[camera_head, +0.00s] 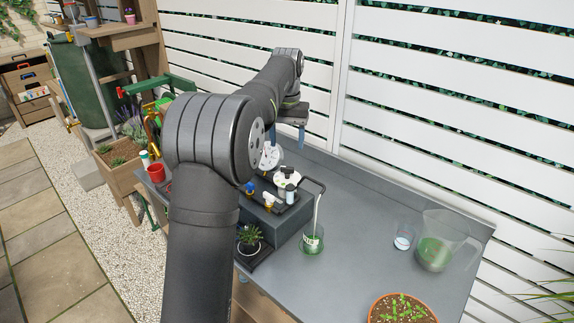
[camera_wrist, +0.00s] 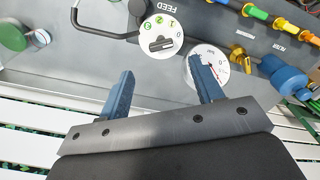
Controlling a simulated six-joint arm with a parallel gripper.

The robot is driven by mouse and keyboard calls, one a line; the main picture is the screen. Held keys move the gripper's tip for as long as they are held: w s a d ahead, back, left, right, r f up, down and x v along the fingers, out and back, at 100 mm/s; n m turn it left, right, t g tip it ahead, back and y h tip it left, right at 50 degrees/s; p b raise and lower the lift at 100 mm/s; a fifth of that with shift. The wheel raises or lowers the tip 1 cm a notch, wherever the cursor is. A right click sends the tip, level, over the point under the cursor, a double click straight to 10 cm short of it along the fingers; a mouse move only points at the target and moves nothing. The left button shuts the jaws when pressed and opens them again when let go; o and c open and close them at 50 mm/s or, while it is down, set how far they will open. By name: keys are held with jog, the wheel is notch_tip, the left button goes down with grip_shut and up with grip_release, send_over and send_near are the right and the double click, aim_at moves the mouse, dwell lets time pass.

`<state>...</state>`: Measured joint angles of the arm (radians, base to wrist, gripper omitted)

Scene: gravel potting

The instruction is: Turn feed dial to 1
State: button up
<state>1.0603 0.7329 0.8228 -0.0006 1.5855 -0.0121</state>
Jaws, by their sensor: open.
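The feed dial (camera_wrist: 160,37) is a white disc with a dark bar knob and green digits, below the word FEED in the wrist view. Its digits appear upside down or sideways, and I cannot tell surely which one the knob points at. It also shows in the camera_head view as a white disc (camera_head: 287,181) on the dark unit. My gripper (camera_wrist: 161,66) is open and empty, its two blue fingers spread apart on the near side of the dial. In the camera_head view my gripper (camera_head: 288,141) hangs above and behind the unit, apart from the dial.
A white round gauge (camera_wrist: 206,64) lies beside the dial, partly behind one finger. Blue and yellow fittings (camera_wrist: 285,72) stand nearby. A jug (camera_head: 440,240) and small glass (camera_head: 404,237) stand right. The fence is close behind.

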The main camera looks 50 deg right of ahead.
aim_at(287, 168)
notch_tip(287, 168, down, 9)
dwell(0.3)
jog(key=c, duration=1)
